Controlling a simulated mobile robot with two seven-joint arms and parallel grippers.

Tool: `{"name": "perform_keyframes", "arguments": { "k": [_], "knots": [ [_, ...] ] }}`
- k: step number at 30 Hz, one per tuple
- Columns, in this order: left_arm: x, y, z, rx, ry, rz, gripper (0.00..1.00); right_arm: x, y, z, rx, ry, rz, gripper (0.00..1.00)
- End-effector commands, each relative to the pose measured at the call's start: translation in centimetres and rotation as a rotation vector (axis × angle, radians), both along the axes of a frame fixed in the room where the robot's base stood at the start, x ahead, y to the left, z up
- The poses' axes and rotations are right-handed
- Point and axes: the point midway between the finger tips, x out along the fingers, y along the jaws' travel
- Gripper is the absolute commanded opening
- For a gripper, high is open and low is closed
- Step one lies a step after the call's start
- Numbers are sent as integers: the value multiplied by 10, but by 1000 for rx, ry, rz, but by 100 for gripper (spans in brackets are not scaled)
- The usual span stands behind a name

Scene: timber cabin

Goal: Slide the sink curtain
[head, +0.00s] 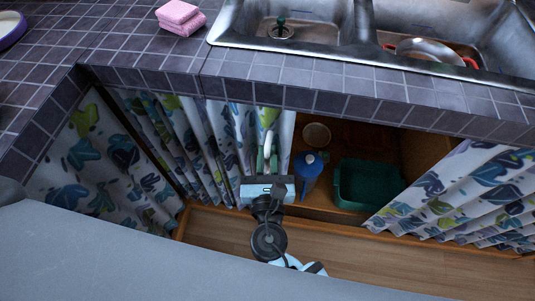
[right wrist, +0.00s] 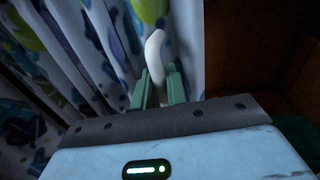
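The sink curtain hangs below the tiled counter as a left panel (head: 208,150) and a right panel (head: 460,195), white with blue and green leaves. A gap between them shows the cabinet inside. A pale curved handle (head: 268,139) is at the inner edge of the left panel; it also shows in the right wrist view (right wrist: 154,50). My right gripper (head: 267,158) is at this handle, its green fingers (right wrist: 158,86) close on both sides of it, apparently shut on it. The handle's lower end is hidden between the fingers. My left gripper is not in view.
Inside the cabinet stand a blue bottle (head: 309,172), just right of my right gripper, a green bin (head: 368,184) and a round pale item (head: 316,135). Above are the steel sink (head: 300,55), a pot (head: 430,52) and pink sponges (head: 181,16).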

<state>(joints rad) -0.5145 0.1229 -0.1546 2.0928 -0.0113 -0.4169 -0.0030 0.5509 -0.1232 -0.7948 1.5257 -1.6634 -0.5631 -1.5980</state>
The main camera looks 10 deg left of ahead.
Motion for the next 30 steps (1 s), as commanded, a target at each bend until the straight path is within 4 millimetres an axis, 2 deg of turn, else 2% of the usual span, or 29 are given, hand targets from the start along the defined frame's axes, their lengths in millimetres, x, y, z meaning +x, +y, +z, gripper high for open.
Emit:
{"name": "perform_keyframes", "arguments": {
  "k": [1,3,14,24,30],
  "knots": [
    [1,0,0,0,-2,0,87,0,0,-1,0,2,1,22],
    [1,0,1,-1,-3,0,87,0,0,-1,0,1,1,29],
    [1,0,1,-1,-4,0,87,-6,-2,0,0,0,0,29],
    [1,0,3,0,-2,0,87,-55,-13,-1,-1,3,0,29],
    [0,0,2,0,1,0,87,-73,-17,0,-1,1,1,29]
  ]
}}
